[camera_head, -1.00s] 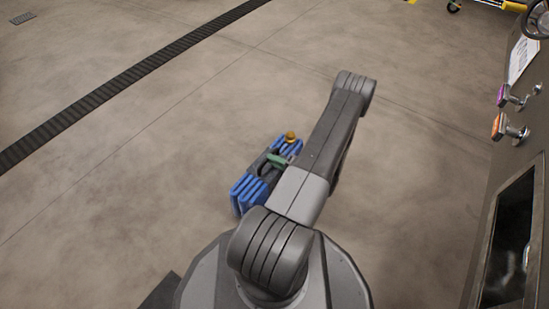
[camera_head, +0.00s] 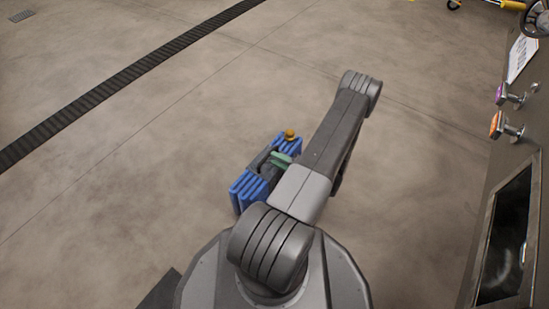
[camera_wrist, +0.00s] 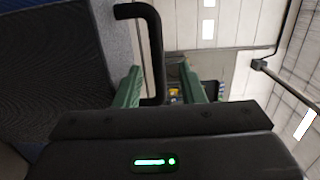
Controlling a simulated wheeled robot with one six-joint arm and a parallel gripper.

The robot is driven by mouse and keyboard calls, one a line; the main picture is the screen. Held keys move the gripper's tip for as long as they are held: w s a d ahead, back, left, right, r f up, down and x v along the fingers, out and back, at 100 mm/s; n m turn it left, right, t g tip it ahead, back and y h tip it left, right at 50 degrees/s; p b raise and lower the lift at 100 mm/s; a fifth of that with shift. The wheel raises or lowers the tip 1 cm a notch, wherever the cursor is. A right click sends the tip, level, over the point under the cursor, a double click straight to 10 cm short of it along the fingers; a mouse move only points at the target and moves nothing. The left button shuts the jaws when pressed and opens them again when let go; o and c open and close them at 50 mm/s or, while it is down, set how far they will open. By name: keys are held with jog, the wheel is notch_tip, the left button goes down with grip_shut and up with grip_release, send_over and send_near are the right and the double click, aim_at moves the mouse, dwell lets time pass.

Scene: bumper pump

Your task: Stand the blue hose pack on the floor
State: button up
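The blue hose pack (camera_head: 245,191) is left of my arm in the head view, with ribbed blue sides, a dark middle, and a brass-coloured fitting (camera_head: 290,135) at its far end. It looks upright and at floor level; its underside contact is hidden. Its black handle (camera_wrist: 155,55) shows in the wrist view, with the pack's dark side at the left. My gripper (camera_wrist: 161,82) is open, its green fingers on either side of the handle's line. A clear gap shows between the handle and the right finger.
Bare concrete floor (camera_head: 150,190) lies open left of and beyond the pack. A dark drain grate (camera_head: 120,80) crosses the upper left. A dark panel with purple (camera_head: 502,93) and orange (camera_head: 496,124) knobs stands at the right.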

jog(key=p+v, duration=0.2)
jog(key=v, duration=0.8)
jog(key=shift+d, duration=0.1)
